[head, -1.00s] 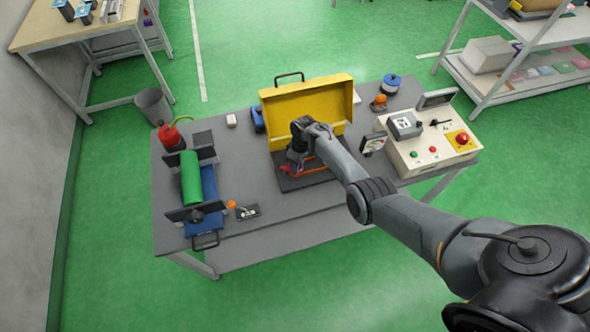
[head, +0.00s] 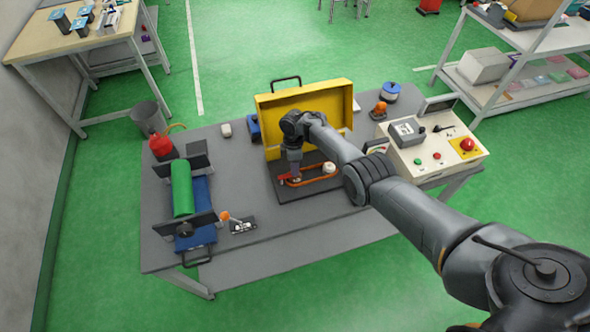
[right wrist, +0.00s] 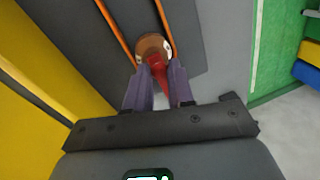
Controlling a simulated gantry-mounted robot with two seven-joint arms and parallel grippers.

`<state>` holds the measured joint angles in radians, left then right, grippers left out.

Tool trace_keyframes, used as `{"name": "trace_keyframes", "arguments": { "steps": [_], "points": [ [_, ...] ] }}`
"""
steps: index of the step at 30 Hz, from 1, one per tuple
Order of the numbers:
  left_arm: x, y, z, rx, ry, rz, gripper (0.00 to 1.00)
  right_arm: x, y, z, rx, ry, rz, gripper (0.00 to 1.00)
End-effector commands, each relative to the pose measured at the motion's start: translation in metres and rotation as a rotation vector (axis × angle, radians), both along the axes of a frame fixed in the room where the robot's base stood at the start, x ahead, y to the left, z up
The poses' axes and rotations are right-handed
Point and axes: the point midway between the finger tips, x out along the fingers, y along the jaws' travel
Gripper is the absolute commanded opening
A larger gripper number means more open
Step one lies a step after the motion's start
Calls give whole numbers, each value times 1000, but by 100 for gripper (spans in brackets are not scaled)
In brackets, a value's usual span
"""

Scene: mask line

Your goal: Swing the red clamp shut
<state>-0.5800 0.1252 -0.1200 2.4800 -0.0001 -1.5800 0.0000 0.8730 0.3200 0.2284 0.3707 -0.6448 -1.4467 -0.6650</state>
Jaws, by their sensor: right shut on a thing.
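The red clamp (head: 284,178) shows as a small red piece at the left end of an orange loop frame (head: 312,183), which lies on a dark board (head: 290,194). My right gripper (head: 295,177) points down over that end. In the right wrist view, my right gripper's purple-grey fingers (right wrist: 160,88) are closed around the red clamp (right wrist: 158,64), beside a brown round part (right wrist: 152,44). The fingers hide part of the clamp. A white round part (head: 328,168) sits at the frame's right end. My left gripper is not in view.
A yellow open box (head: 305,112) stands upright right behind the board. A green roller (head: 182,190) on a blue stand is at the left.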

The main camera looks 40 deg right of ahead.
Motion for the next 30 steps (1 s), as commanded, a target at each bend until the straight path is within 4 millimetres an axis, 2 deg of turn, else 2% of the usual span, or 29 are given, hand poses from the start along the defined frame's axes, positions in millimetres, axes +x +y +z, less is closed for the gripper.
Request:
{"name": "trace_keyframes", "arguments": {
  "steps": [14,15,19,20,30],
  "points": [
    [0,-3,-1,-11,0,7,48,1,0,0,0,-1,15,0],
    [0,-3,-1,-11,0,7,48,1,0,0,0,-1,15,26],
    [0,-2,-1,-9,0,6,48,1,0,0,1,-1,15,46],
    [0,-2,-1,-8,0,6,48,1,0,0,1,-1,15,48],
    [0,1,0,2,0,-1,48,1,0,3,1,-1,15,48]
  ]
}}
